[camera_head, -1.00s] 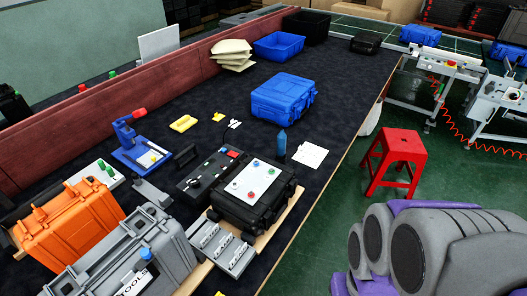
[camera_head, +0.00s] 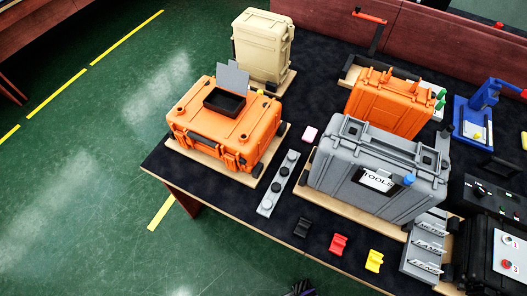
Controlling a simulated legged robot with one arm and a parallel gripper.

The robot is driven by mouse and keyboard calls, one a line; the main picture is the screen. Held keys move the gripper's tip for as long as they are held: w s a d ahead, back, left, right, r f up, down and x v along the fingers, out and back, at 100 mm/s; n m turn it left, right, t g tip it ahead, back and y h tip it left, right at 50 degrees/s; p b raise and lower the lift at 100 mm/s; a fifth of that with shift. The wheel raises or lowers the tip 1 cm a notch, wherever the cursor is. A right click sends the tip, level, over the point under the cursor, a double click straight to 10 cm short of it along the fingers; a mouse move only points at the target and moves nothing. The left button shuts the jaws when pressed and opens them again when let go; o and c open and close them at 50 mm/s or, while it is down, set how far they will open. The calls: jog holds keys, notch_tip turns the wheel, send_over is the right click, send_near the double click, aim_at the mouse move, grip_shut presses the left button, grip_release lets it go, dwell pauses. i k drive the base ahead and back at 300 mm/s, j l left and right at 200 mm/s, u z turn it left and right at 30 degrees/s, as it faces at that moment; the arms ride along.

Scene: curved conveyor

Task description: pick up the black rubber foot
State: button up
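A small black notched piece (camera_head: 302,227) lies on the dark table top near the front edge, left of a similar red piece (camera_head: 338,244) and a yellow one (camera_head: 374,260). It looks like the black rubber foot, though its material cannot be told. A grey strip (camera_head: 266,206) to its left carries several round black knobs or feet. My gripper is not recognisable in view; only a small dark and purple tip of my own body shows at the bottom edge, well below the black piece.
A grey tool case (camera_head: 340,172) stands on a wooden board behind the coloured pieces. Orange cases (camera_head: 200,140) (camera_head: 388,106) and a beige case (camera_head: 262,50) stand farther back. Labelled grey holders (camera_head: 427,245) and a black case (camera_head: 485,262) are at right. Green floor at left is open.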

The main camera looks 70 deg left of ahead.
aim_at(284, 171)
jog(key=j+u, duration=0.15)
jog(key=u, duration=2.2)
